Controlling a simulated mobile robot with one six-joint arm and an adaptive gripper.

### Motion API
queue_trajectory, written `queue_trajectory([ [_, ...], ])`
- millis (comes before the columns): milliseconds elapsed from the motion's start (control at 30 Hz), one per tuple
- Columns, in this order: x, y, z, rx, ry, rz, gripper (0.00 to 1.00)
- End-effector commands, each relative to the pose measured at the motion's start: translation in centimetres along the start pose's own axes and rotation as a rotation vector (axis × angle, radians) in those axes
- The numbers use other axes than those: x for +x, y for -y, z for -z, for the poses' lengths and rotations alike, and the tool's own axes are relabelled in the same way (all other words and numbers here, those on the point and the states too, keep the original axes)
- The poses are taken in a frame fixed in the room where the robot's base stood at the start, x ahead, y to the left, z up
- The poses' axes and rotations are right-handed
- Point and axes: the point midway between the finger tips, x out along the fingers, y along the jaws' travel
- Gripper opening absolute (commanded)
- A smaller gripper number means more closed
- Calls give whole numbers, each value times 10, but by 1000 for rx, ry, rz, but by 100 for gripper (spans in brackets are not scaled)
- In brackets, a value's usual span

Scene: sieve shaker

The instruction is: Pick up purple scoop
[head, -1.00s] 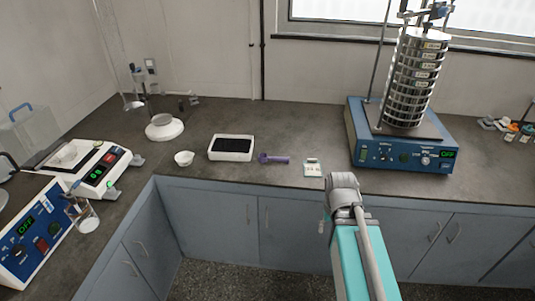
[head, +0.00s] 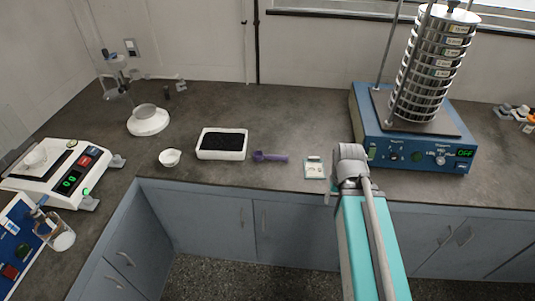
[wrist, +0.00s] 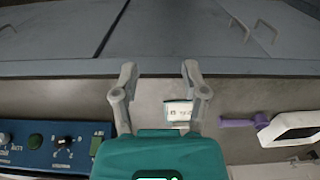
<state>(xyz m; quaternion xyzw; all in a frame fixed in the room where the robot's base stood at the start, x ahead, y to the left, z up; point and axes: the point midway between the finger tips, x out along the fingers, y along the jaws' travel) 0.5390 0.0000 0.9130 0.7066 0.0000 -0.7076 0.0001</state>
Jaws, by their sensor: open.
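The purple scoop (head: 270,157) lies on the dark countertop in the head view, just right of a white tray with dark contents. It also shows in the wrist view (wrist: 238,122) at the right, beside the tray's edge. My gripper (wrist: 157,70) is open and empty in the wrist view, its two fingers apart above the counter's front edge. The scoop is outside the fingers, off to their right in that view. In the head view my arm stands at the counter's front, right of the scoop, and the fingers are hidden.
The white tray (head: 222,154) and a small white bowl (head: 170,158) stand left of the scoop. A balance (head: 55,172) is at far left.

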Motion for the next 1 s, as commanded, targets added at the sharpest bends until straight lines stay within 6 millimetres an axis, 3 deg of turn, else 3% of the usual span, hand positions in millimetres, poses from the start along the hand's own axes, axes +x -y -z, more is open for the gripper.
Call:
queue_trajectory([
  [400,0,0,0,0,0,0,57],
  [500,0,0,0,2,0,0,74],
  [633,-1,2,5,21,-2,-1,76],
  [767,-3,1,16,86,-8,-2,76],
  [1000,-10,23,55,312,-30,-4,76],
])
